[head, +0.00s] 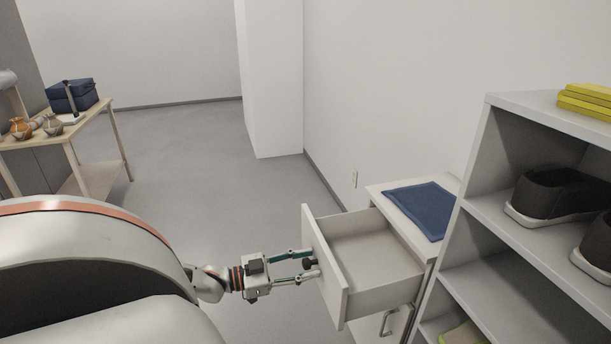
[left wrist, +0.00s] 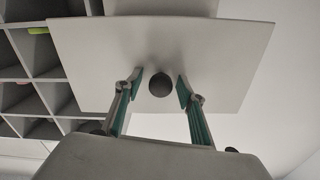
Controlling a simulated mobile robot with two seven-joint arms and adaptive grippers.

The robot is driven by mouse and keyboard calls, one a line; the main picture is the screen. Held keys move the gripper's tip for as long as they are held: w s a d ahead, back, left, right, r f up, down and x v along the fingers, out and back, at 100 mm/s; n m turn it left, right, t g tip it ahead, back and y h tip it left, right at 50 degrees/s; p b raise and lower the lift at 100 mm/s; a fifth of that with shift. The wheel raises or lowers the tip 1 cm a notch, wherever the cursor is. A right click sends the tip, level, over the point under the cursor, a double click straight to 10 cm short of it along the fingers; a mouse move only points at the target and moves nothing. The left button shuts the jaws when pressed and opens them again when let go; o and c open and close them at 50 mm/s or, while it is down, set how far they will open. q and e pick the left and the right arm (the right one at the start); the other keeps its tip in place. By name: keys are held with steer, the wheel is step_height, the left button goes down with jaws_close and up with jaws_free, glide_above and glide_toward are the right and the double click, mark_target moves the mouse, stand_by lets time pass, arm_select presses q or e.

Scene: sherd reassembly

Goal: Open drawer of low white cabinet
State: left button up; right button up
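The low white cabinet (head: 375,190) stands against the wall at the lower right of the head view. Its upper drawer (head: 378,262) is pulled well out, and its inside looks empty. The drawer front (left wrist: 225,55) fills the upper middle of the left wrist view. A dark round knob (left wrist: 160,84) sits on this front. My left gripper (head: 311,264) is at the drawer front. In the left wrist view its two fingers (left wrist: 159,87) are spread on either side of the knob, with a gap on both sides. My right gripper is not in view.
A folded blue cloth (head: 424,208) lies on the cabinet top. A shelf unit (head: 478,200) with black shoes (head: 556,194) and yellow items stands close on the right. A wooden table (head: 88,124) with pots is at the far left. The floor between is clear.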

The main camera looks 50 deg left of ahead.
arm_select(q)
steer(key=v, duration=1.2)
stand_by(0.6)
